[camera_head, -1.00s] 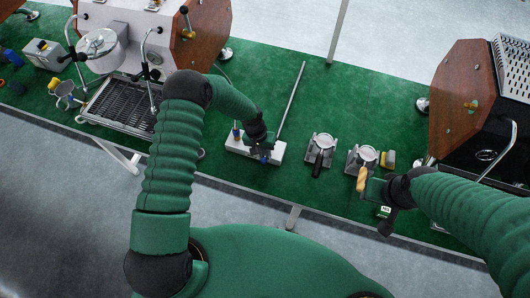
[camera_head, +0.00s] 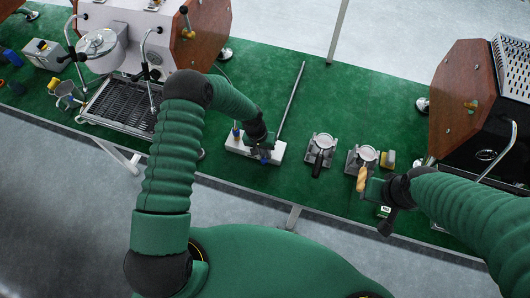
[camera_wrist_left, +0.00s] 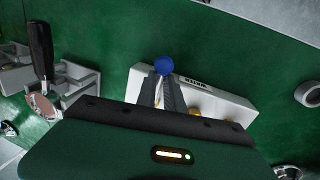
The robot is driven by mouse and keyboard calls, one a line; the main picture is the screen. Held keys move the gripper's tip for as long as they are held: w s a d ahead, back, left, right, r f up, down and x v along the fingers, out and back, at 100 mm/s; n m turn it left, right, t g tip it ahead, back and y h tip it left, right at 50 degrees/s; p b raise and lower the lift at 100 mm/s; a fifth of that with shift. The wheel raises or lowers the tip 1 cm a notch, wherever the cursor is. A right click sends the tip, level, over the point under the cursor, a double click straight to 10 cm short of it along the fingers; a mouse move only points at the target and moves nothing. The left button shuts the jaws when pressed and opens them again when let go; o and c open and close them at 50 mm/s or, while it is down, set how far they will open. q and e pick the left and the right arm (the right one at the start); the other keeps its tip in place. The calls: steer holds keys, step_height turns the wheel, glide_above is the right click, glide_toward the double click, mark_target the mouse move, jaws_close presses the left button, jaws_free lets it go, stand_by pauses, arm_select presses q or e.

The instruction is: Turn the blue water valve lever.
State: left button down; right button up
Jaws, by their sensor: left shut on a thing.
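The white valve block (camera_head: 240,146) lies on the green table in front of my left arm. My left gripper (camera_head: 263,152) is over its right part. In the left wrist view the blue ball-shaped knob of the lever (camera_wrist_left: 164,65) shows at the tips of my left gripper (camera_wrist_left: 166,78), which is shut on it. The fingers hide the lever's lower part. The white block also shows in the wrist view (camera_wrist_left: 228,107), with a dark label. My right gripper (camera_head: 382,205) is at the table's front edge, beside a wooden-handled portafilter (camera_head: 361,178); its jaws cannot be made out.
A black-handled portafilter (camera_head: 318,160) rests in a holder right of the block. An espresso machine with a drip tray (camera_head: 118,105) stands left; another wood-sided machine (camera_head: 462,98) stands right. The green table between is mostly clear.

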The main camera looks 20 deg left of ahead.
arm_select(q)
steer(key=d+n, duration=0.1)
steer(key=n, duration=0.2)
steer(key=shift+d+n+t, duration=0.4)
steer(key=n, duration=0.2)
steer(key=w+d+n, duration=0.1)
steer(key=d+n, duration=0.1)
steer(key=n, duration=0.1)
steer(key=shift+w+d+n+t+y+b, duration=0.1)
steer(key=shift+w+n+t+y+b, duration=0.05)
steer(key=shift+n+t+y+b, duration=0.2)
steer(key=n, duration=0.1)
steer(key=w+d+n, duration=0.1)
steer(key=n, duration=0.1)
steer(key=shift+w+t+y, duration=0.1)
steer(key=shift+t+y, duration=0.15)
steer(key=shift+w+d+n+y, duration=0.2)
steer(key=shift+w+n, duration=0.25)
steer(key=shift+n, duration=0.6)
steer(key=shift+w+d+n+y, duration=0.2)
steer(key=shift+w+n, duration=0.2)
steer(key=shift+n, duration=0.6)
steer(key=c, duration=1.5)
jaws_free()
steer(key=shift+o, duration=0.2)
